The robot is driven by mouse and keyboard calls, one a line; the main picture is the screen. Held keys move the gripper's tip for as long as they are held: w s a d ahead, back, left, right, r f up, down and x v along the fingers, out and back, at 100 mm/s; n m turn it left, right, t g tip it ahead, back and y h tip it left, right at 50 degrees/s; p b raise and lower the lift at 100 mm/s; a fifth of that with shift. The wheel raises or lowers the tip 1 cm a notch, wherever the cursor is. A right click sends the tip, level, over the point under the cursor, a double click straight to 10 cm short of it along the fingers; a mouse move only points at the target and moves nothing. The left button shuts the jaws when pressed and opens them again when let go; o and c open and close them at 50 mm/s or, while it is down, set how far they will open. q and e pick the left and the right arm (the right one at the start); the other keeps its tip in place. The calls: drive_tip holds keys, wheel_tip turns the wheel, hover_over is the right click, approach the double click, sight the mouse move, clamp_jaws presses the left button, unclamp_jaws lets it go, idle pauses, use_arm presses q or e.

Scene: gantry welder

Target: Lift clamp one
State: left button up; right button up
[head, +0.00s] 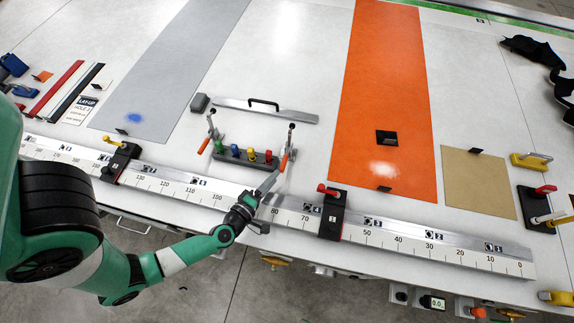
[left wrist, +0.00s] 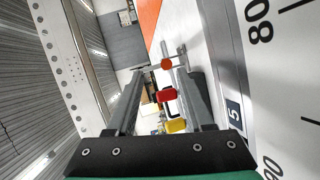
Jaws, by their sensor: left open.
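A black clamp block with a red handle (head: 333,212) straddles the numbered rail right of centre, near the 60 mark. A similar block with a yellow handle (head: 119,161) sits on the rail at the left. I cannot read their labels clearly. My left gripper (head: 269,183) is open over the rail, left of the red-handled block and apart from it. In the left wrist view, its two fingers (left wrist: 160,103) frame a red part (left wrist: 166,96) and a yellow part (left wrist: 176,126) beyond; I cannot tell which things these belong to. My right gripper is out of view.
A rack of coloured knobs (head: 244,157) with orange-handled levers (head: 284,158) stands just behind my left gripper. A steel bar with a black handle (head: 265,108) lies farther back. The orange sheet (head: 381,80) is right of centre, the grey sheet (head: 180,65) left.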

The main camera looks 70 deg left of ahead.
use_arm(q)
drive_tip(key=shift+s+a+f, duration=0.1)
drive_tip(key=shift+s+f, duration=0.35)
drive_tip(key=shift+f, duration=0.05)
drive_tip(key=shift+a, duration=0.2)
drive_tip(key=shift+w+a, duration=0.15)
drive_tip(key=shift+w, duration=0.05)
drive_tip(key=b+x, duration=0.2)
drive_tip(key=x, duration=0.9)
drive_tip(key=shift+w+a+b, duration=0.1)
drive_tip(key=shift+b, duration=0.2)
clamp_jaws()
